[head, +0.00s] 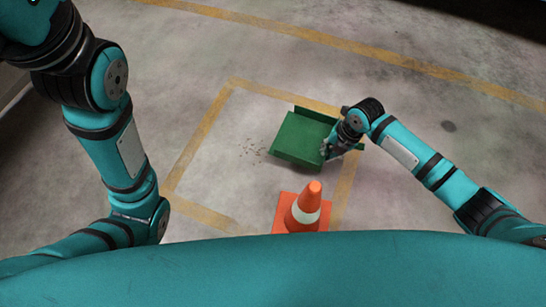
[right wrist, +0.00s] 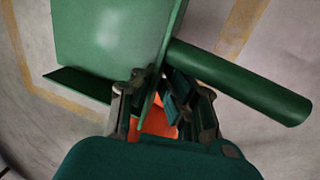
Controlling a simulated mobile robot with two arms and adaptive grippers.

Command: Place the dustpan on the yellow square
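The green dustpan (head: 300,137) is in the upper right part of the yellow square (head: 200,133) in the head view, overlapping its top line; whether it touches the floor is unclear. My right gripper (head: 326,150) is at the dustpan's right side, by the handle. In the right wrist view the dustpan (right wrist: 110,35) fills the upper left and its round handle (right wrist: 240,82) points right. The right gripper's fingers (right wrist: 152,78) stand either side of a thin green wall; whether they pinch it is unclear. My left arm shows at the left; its gripper does not.
An orange and white traffic cone (head: 305,210) stands at the square's near right corner, close below the dustpan. Small brown debris (head: 253,150) lies inside the square, left of the dustpan. A long yellow line (head: 330,45) crosses the far floor. The square's left part is otherwise clear.

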